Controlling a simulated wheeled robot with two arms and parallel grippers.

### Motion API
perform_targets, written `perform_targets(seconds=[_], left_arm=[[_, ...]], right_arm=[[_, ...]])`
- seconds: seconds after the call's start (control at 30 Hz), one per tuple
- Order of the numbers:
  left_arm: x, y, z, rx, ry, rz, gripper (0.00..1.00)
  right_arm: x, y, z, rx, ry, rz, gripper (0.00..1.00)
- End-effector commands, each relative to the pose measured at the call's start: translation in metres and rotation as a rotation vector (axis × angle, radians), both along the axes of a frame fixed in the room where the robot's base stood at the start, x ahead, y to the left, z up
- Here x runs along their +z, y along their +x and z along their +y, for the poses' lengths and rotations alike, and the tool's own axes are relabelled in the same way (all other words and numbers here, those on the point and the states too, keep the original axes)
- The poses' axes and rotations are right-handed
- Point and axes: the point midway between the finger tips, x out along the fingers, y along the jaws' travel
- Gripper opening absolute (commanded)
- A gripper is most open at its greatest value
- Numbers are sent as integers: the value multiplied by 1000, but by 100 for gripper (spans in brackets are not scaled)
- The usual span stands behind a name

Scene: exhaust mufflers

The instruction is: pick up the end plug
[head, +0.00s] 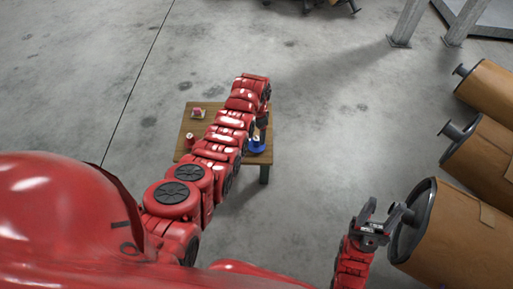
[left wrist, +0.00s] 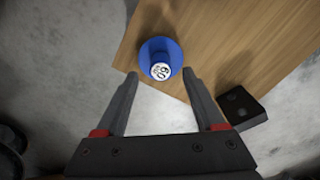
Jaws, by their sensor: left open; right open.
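The end plug, which I take to be the blue round piece (head: 257,147) with a pale, marked top, stands near a corner of the wooden table. In the left wrist view the blue plug (left wrist: 146,55) shows from above, beyond and between my fingertips. My left gripper (left wrist: 160,75) is open and empty, with its fingers pointing toward the plug. In the head view my left arm partly hides the table and that gripper. My right gripper (head: 384,216) is open and empty, far from the table, near a large brown muffler.
The small wooden table (head: 186,150) also bears a red item (head: 190,137) and a small red and yellow item (head: 198,112). A dark block (left wrist: 240,107) is at the table edge. Large brown mufflers (head: 455,245) line the right side. The floor around the table is clear.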

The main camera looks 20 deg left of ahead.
Motion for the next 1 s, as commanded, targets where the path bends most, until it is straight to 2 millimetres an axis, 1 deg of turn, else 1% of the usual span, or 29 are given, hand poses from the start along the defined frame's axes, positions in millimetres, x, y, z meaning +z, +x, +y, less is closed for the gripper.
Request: perform_targets(seconds=[0.03,0.1,0.23,0.3,0.5,0.9,1.0], left_arm=[[-11,-1,1,0,0,1,71],[-24,0,1,0,0,0,71],[-43,-1,2,0,0,4,71],[-47,-1,2,0,0,2,71],[-44,0,1,0,0,-1,71],[-44,0,1,0,0,-1,0],[-44,0,1,0,0,-1,0]], right_arm=[[-8,-1,0,0,-6,-4,50],[-16,-2,0,-1,-16,-13,50],[-25,-4,0,0,-32,-26,50],[-25,-5,0,0,-38,-30,50],[-23,-5,0,-1,-38,-32,50],[-23,-5,0,-1,-38,-32,50],[-23,-5,0,-1,-38,-32,50]])
